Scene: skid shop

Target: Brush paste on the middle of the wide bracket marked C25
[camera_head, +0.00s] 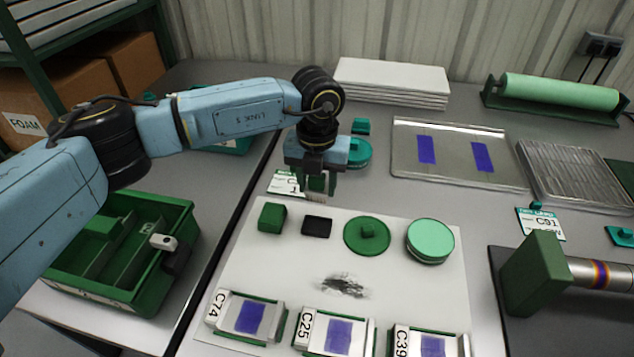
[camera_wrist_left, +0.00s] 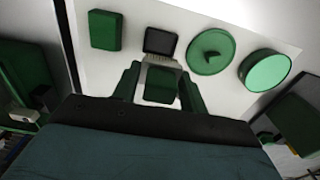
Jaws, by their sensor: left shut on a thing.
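The bracket marked C25 (camera_head: 339,338) lies at the front of the white sheet, between the brackets marked C74 (camera_head: 248,318) and C39 (camera_head: 432,346). A purple patch covers its middle. My left gripper (camera_head: 318,186) is above the back edge of the sheet, well behind the brackets. It is shut on a green-handled brush, whose pale bristles show in the left wrist view (camera_wrist_left: 160,62). A light green round tin (camera_head: 430,240) stands on the sheet, beside a dark green disc with a knob (camera_head: 367,234). My right gripper is out of view.
A green block (camera_head: 271,217) and a black pad (camera_head: 317,226) lie on the sheet, with a dark smudge (camera_head: 343,286) before them. A green divided crate (camera_head: 95,290) stands left. A metal tray (camera_head: 450,177) and a green-ended roller stand (camera_head: 535,275) are right.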

